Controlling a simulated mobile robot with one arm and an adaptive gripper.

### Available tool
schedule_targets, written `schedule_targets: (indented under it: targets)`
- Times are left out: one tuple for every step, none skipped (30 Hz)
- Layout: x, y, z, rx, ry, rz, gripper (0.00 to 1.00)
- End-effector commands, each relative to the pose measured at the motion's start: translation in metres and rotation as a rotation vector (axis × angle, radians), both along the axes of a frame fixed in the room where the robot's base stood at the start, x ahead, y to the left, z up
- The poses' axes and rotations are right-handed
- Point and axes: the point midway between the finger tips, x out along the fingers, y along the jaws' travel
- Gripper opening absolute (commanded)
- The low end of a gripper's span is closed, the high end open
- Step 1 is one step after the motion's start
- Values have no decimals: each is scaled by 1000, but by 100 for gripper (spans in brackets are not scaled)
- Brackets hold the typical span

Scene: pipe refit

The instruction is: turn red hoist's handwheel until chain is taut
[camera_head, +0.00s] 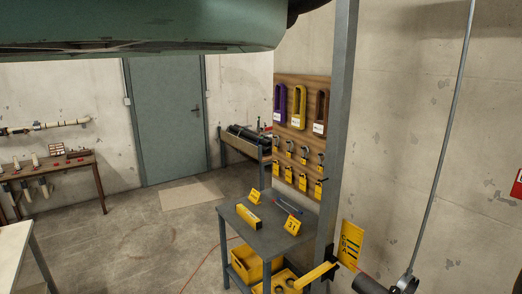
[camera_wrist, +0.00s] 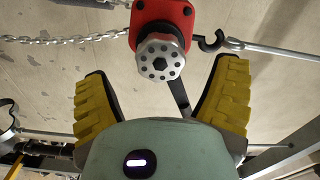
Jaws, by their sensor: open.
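The red hoist (camera_wrist: 146,13) is at the top middle of the wrist view. Its round grey handwheel (camera_wrist: 160,60), with a ring of dark holes, faces the camera. A silver chain (camera_wrist: 75,39) runs left from the hoist; I cannot tell how tight it is. A dark hook (camera_wrist: 213,41) is to the right, by a metal rod. My gripper (camera_wrist: 163,68) is open, its yellow-padded fingers on either side of the handwheel with gaps. I cannot make out the hoist in the head view.
A grey work table (camera_head: 262,232) with yellow tags stands beside a grey post (camera_head: 342,120). A wooden tool board (camera_head: 300,100) hangs behind it. A slanted metal rod (camera_head: 443,140) crosses the right side. The floor (camera_head: 150,225) left of the table is mostly clear.

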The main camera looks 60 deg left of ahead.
Motion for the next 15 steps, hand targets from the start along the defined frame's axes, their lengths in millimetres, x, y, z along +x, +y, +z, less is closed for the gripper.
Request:
schedule_targets:
  targets:
    - [-4, 5, 0, 3, -1, 8, 86]
    - [-7, 5, 0, 3, -2, 8, 86]
    - [-10, 5, 1, 3, -3, 6, 86]
    - [-13, 5, 0, 4, -3, 6, 86]
    - [-16, 6, 0, 3, -3, 8, 86]
    - [-19, 6, 0, 3, -1, 11, 86]
    - [-22, 6, 0, 2, -2, 10, 86]
    - [-25, 5, 0, 2, -2, 8, 86]
    - [-29, 5, -1, 2, 0, 7, 86]
    - [-32, 5, -1, 3, 0, 8, 86]
    - [-35, 6, -1, 3, -1, 9, 86]
    - [-39, 6, 0, 2, -2, 9, 86]
    - [-42, 6, 0, 1, -2, 10, 86]
    - [-45, 6, 0, 2, -1, 10, 86]
    - [-49, 6, 0, 2, -2, 9, 86]
